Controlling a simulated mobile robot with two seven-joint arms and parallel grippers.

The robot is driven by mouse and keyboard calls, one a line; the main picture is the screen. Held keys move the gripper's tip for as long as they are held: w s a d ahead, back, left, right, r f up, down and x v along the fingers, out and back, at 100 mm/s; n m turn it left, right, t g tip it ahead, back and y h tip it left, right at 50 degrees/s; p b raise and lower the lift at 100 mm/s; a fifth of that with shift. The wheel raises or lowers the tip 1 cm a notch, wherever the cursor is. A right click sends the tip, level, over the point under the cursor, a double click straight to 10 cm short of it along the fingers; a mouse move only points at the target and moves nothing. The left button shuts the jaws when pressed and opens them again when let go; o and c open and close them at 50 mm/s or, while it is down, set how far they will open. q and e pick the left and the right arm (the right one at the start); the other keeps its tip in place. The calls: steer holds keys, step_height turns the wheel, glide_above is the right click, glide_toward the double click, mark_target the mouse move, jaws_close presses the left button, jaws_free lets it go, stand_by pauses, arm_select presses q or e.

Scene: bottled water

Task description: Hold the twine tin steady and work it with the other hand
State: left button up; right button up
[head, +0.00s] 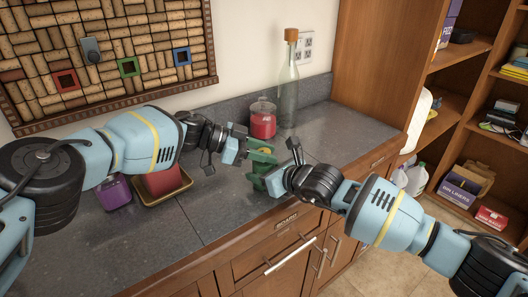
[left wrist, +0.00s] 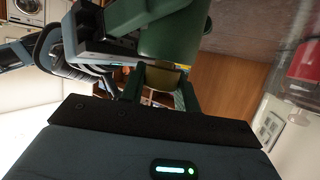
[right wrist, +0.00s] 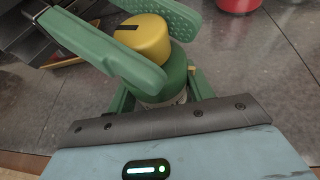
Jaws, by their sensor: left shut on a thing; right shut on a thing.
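The twine tin is a green cylinder (right wrist: 178,72) with a yellow lid (right wrist: 145,40) that has a dark slot on top. My right gripper (head: 270,174) is shut around the green body below the lid. The lid sits on the body; I cannot tell whether it is loose.
A jar with red contents (head: 263,122) and a tall corked bottle (head: 288,92) stand behind the tin. A tray (head: 180,192) with a red block (head: 163,181) and a purple container (head: 115,194) are at left. Counter between tray and tin is clear. Shelves stand at right.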

mark_target(264, 151)
arm_select(q)
steer(key=shift+r+m+g, duration=0.15)
steer(key=shift+m+g, duration=0.35)
steer(key=shift+g, duration=0.1)
stand_by(0.3)
steer(key=o, duration=0.7)
steer(key=shift+s, duration=0.1)
step_height(264, 151, up, 10)
steer(key=shift+f, duration=0.1)
